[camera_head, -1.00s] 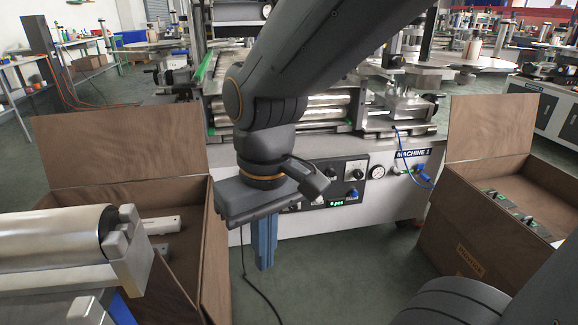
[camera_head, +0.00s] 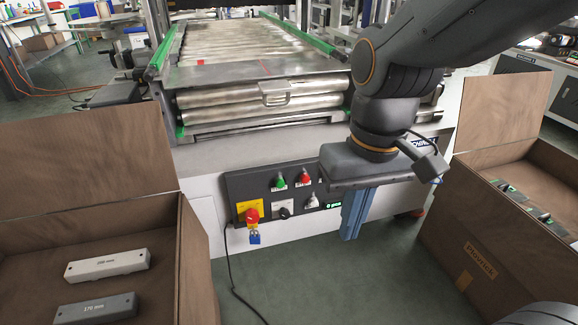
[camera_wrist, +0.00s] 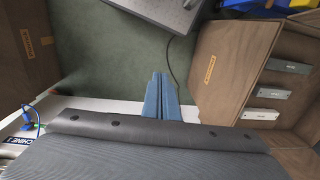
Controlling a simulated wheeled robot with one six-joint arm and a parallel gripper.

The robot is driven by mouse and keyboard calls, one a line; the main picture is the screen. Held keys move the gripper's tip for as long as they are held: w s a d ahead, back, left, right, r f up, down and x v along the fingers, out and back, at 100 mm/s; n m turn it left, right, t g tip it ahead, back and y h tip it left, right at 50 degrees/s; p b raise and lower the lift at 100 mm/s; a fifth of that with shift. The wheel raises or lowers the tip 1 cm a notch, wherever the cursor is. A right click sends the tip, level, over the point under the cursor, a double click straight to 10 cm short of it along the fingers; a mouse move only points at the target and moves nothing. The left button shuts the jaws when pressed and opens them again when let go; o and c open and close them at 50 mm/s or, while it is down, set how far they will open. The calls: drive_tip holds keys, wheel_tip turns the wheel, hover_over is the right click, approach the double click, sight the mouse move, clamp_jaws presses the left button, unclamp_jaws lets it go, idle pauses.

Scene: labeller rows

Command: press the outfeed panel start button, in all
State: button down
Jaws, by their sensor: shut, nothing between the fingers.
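The black control panel (camera_head: 270,205) is on the front of the white machine below the rollers. It carries a green button (camera_head: 279,182), a red button (camera_head: 304,177), a red mushroom button (camera_head: 252,216) on a yellow plate with a blue padlock (camera_head: 254,236), and knobs. Labels are too small to read. My gripper (camera_head: 352,232) hangs pointing down in front of the panel's right part, its blue fingers closed together and empty. It hides the panel's right end. In the wrist view my gripper (camera_wrist: 161,80) points over the green floor, and the buttons are out of sight.
An open brown box (camera_head: 190,255) at left holds a white bar (camera_head: 107,263) and a grey bar (camera_head: 95,309). Another brown box (camera_head: 468,268) stands at right. A black cable (camera_head: 236,290) lies on the floor. Floor between the boxes is otherwise clear.

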sight(280, 184)
drive_tip(key=w+d+f+n+t+h+b, duration=0.1)
drive_tip(key=w+d+f+n+h, duration=0.25)
drive_tip(key=w+f+h, duration=0.35)
drive_tip(key=w+d+f+n+t+h+b, duration=0.15)
drive_tip(key=w+f+n+h, duration=0.3)
drive_tip(key=w, duration=0.45)
drive_tip(key=w+a+f+n+t+y, duration=0.2)
drive_tip(key=w+a+f+n+t, duration=0.2)
drive_tip(key=a+f, duration=0.3)
drive_tip(key=w+a+f+n+t+y, duration=0.1)
drive_tip(key=w+a+f+n+t, duration=0.2)
drive_tip(key=w+a+f+t, duration=0.3)
drive_tip(key=shift+w+a+f+n+t+y, duration=0.4)
drive_tip(key=shift+a+f+t, duration=0.15)
drive_tip(key=shift+a+f, duration=0.45)
drive_tip(key=shift+w, duration=0.1)
drive_tip(key=w+a+b, duration=0.2)
drive_tip(key=w+b, duration=0.1)
drive_tip(key=w, duration=0.5)
drive_tip(key=shift+a, duration=0.25)
